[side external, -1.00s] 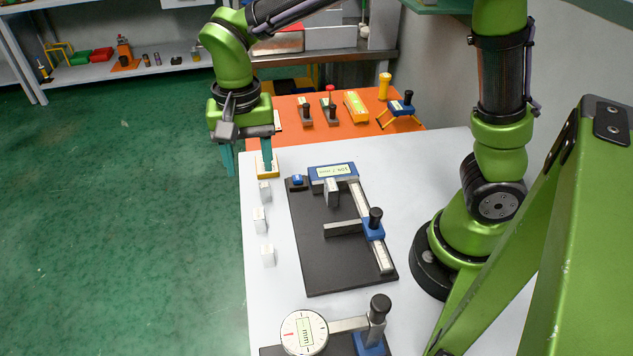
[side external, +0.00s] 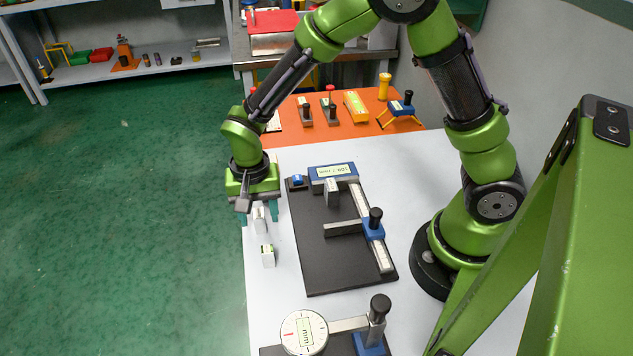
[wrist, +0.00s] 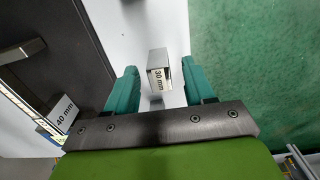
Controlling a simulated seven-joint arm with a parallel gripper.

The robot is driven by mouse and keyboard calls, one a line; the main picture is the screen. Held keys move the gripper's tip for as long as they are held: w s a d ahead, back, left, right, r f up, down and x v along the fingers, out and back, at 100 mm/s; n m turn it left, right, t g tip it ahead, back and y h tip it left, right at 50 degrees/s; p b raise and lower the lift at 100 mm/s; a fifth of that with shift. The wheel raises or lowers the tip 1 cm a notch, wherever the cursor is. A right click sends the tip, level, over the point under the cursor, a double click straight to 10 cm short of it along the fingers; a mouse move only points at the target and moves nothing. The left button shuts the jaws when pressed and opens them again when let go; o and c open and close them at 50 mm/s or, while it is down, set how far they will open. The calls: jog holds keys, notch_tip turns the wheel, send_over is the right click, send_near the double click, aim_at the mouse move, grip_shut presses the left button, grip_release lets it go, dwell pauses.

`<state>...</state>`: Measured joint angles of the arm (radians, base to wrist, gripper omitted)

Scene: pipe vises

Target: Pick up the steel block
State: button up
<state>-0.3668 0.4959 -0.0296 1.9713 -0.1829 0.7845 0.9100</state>
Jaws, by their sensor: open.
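A small steel block (wrist: 158,72) labelled "30 mm" shows between the two teal fingers in the wrist view. My gripper (wrist: 160,80) is open, with one finger on each side of the block and visible gaps. In the side view, my gripper (side external: 259,212) points down over the left edge of the white table, and a pale block (side external: 259,222) shows between its fingers. Another small block (side external: 268,256) stands apart, nearer the camera. A piece labelled "40 mm" (wrist: 63,112) shows at left in the wrist view. My gripper hides the spot of the farthest block in the side view.
A black measuring plate (side external: 310,265) with a blue display unit (side external: 333,171) and slide lies right of the blocks. A dial gauge (side external: 304,332) stands at the front. An orange table (side external: 340,125) holds tools behind. Green floor lies left of the table edge.

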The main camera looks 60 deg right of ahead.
jog(key=shift+f, duration=0.8)
grip_shut()
jog(key=shift+r, duration=0.1)
